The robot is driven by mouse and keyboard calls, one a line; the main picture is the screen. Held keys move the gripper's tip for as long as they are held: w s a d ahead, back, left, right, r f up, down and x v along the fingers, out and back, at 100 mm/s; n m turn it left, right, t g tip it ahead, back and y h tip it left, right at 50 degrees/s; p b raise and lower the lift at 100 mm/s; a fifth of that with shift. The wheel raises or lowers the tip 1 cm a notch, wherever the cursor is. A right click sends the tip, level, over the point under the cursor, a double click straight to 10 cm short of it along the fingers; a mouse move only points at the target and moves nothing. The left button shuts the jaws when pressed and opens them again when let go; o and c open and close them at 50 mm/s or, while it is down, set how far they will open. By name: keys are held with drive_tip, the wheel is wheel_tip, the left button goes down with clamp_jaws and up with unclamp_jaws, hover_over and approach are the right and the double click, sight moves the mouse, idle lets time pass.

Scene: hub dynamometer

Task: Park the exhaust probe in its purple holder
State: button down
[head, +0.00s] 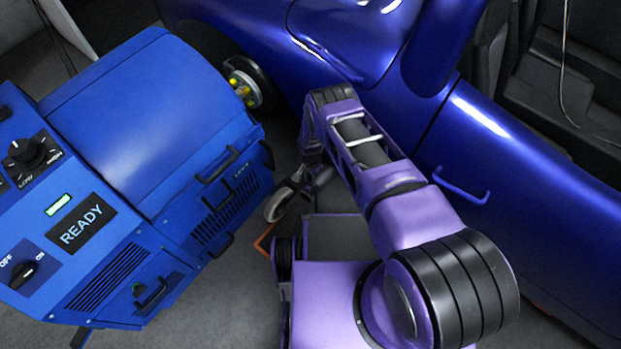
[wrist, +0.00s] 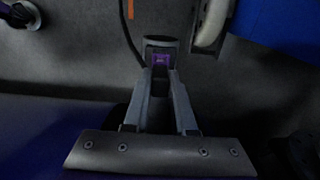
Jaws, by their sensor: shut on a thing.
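In the wrist view my gripper (wrist: 162,68) points down at the grey floor. Its two grey fingers are closed on a small dark piece with a purple patch (wrist: 161,61), which I take to be the exhaust probe. A dark block with a lighter edge (wrist: 160,43) shows just beyond the fingertips. A black hose or cable (wrist: 128,32) runs from the top edge down beside the left fingertip. I cannot make out a separate purple holder in either view.
A blue dynamometer cabinet (head: 150,130) reading READY stands at left. A blue car (head: 350,40) fills the back and right. A caster wheel (head: 277,205) is close to my arm; a pale wheel (wrist: 210,25) is right of my gripper. An orange floor line (wrist: 130,9) shows.

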drive_tip(key=shift+r+p, duration=0.3)
drive_tip(key=shift+r, duration=0.45)
idle(0.3)
drive_tip(key=shift+r+p, duration=1.15)
drive_tip(key=shift+r, duration=0.9)
